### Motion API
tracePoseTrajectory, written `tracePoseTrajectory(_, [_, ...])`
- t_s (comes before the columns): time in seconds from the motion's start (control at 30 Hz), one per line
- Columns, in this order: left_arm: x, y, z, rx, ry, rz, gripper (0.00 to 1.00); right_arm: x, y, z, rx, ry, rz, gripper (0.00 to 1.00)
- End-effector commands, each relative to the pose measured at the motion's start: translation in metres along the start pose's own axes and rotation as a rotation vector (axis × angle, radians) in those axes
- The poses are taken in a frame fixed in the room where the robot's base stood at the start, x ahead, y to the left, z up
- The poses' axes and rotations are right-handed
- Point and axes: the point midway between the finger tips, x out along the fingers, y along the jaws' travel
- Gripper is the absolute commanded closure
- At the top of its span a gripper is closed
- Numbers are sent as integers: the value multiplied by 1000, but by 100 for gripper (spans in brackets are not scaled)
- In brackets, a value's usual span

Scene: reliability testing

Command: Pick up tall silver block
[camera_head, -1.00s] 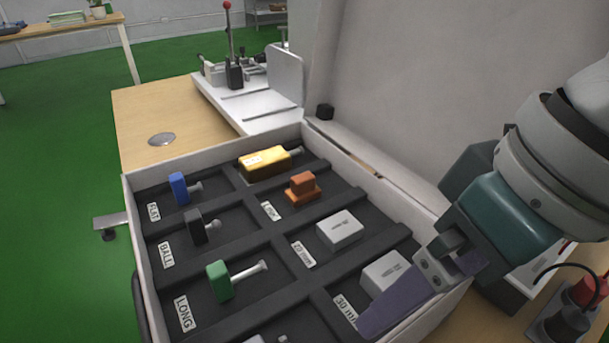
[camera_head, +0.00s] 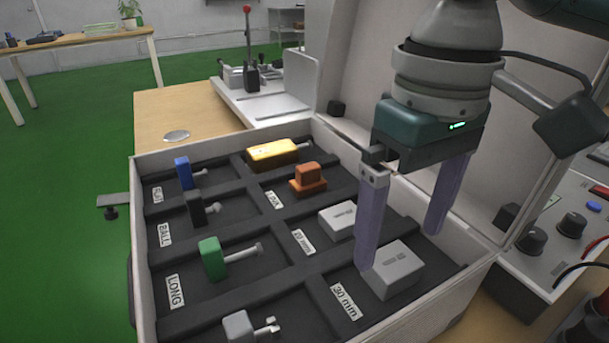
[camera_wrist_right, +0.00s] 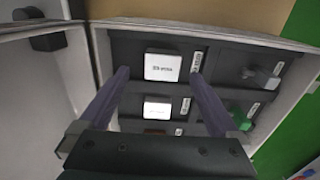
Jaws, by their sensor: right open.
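The larger silver block (camera_head: 397,270) lies in the case compartment beside the "30 mm" label. A smaller silver block (camera_head: 338,219) sits in the compartment behind it. My right gripper (camera_head: 402,248) points down, open and empty, over the larger block. In the right wrist view, a silver block (camera_wrist_right: 163,67) shows between the fingers (camera_wrist_right: 160,75), with the other silver block (camera_wrist_right: 157,107) lower down. Contact cannot be told. My left gripper is not in view.
The open case (camera_head: 142,230) holds blue, black, green, yellow and orange pieces in divided compartments. Its raised lid (camera_head: 345,60) stands behind my right gripper. A control box with knobs (camera_head: 545,240) is at right. A lever fixture (camera_head: 265,90) stands behind.

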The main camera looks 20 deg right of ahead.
Motion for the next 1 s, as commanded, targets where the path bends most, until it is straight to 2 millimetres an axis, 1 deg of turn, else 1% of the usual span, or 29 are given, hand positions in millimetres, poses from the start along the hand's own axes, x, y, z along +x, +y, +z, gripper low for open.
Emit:
tracePoseTrajectory(0.03, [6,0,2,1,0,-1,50,13,-3,1,-1,-3,-1,3])
tracePoseTrajectory(0.1, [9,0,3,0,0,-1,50,23,-3,1,0,-2,0,3])
tracePoseTrajectory(0.2, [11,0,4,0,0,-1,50,31,-3,1,0,-2,0,3])
tracePoseTrajectory(0.47, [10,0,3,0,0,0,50,32,-3,1,-2,0,-1,3])
tracePoseTrajectory(1.0, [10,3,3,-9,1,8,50,32,-3,1,-1,1,-1,63])
